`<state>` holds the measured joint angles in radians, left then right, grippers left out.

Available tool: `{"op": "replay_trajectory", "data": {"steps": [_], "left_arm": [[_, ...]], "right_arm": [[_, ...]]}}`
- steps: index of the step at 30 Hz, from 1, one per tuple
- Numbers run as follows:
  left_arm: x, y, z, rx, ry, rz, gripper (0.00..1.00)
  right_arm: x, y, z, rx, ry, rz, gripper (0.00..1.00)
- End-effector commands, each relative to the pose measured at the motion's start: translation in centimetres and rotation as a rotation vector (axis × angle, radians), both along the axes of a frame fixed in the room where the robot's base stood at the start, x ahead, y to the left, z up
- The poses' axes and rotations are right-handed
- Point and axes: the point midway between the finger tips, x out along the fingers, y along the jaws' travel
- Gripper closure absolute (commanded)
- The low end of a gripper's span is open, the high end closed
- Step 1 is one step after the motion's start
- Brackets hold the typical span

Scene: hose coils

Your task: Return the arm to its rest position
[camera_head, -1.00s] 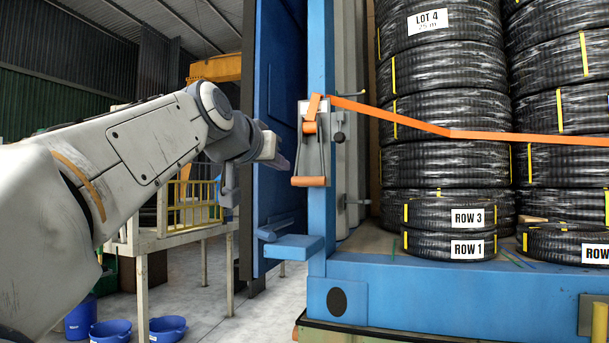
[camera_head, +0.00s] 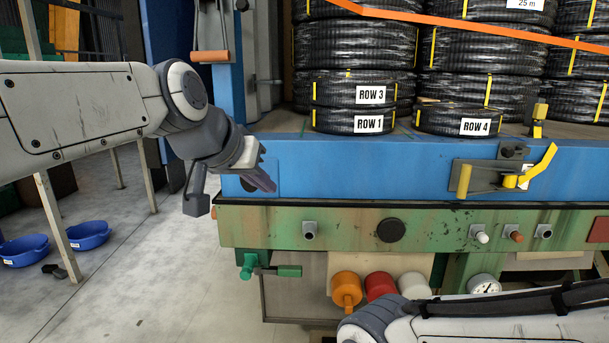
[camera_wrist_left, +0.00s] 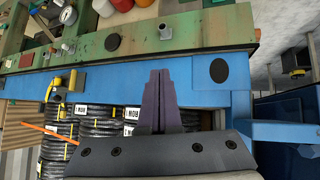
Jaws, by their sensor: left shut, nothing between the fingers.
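My left arm comes in from the left in the head view. Its gripper (camera_head: 262,178) hangs in front of the left end of the blue bed edge, with its fingers together and nothing held. The fingers (camera_wrist_left: 160,100) also show closed in the left wrist view, pointing across the blue beam. Part of my other arm lies at the lower right of the head view; its gripper is outside the picture.
Black hose coils (camera_head: 355,52) stand stacked on the blue bed (camera_head: 350,168), with an orange strap (camera_head: 440,27) across them. A green beam (camera_head: 340,228) with fittings runs below. Blue tubs (camera_head: 88,235) sit on the floor at left, where open floor shows.

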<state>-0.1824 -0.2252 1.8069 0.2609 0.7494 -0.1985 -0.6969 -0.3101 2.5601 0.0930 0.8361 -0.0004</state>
Motion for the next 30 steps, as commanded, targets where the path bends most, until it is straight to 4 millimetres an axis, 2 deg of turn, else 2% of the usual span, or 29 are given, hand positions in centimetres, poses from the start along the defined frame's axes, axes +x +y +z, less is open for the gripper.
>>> {"op": "replay_trajectory", "data": {"steps": [1, 5, 6, 9, 13, 15, 19, 30], "left_arm": [[-2.0, -1.7, -3.2, 0.02, 0.076, -0.047, 1.0], [-7.8, -4.5, -10.9, 0.089, 0.262, -0.149, 1.0], [-9.9, -5.0, -13.1, 0.117, 0.317, -0.18, 1.0], [-15.2, -5.4, -18.1, 0.195, 0.446, -0.252, 1.0], [-21.2, -4.4, -22.8, 0.296, 0.573, -0.324, 1.0], [-23.5, -3.6, -24.5, 0.339, 0.622, -0.35, 1.0], [-25.8, -2.5, -26.1, 0.389, 0.669, -0.376, 1.0], [-26.3, -2.3, -26.4, 0.398, 0.678, -0.379, 1.0]], "right_arm": [[0.0, 0.0, 0.1, 0.0, 0.0, 0.0, 0.58], [0.0, 0.0, 0.1, 0.0, 0.0, 0.0, 0.58], [0.0, 0.0, 0.1, 0.0, 0.0, 0.0, 0.58], [0.0, 0.0, 0.2, 0.0, 0.0, 0.0, 0.58], [0.0, 0.0, 0.2, 0.0, 0.0, 0.0, 0.58], [0.0, 0.0, 0.3, 0.0, 0.0, 0.0, 0.58], [0.0, 0.0, 0.3, 0.0, 0.0, 0.0, 0.58], [0.0, 0.0, 0.3, 0.0, 0.0, 0.0, 0.58]]}}
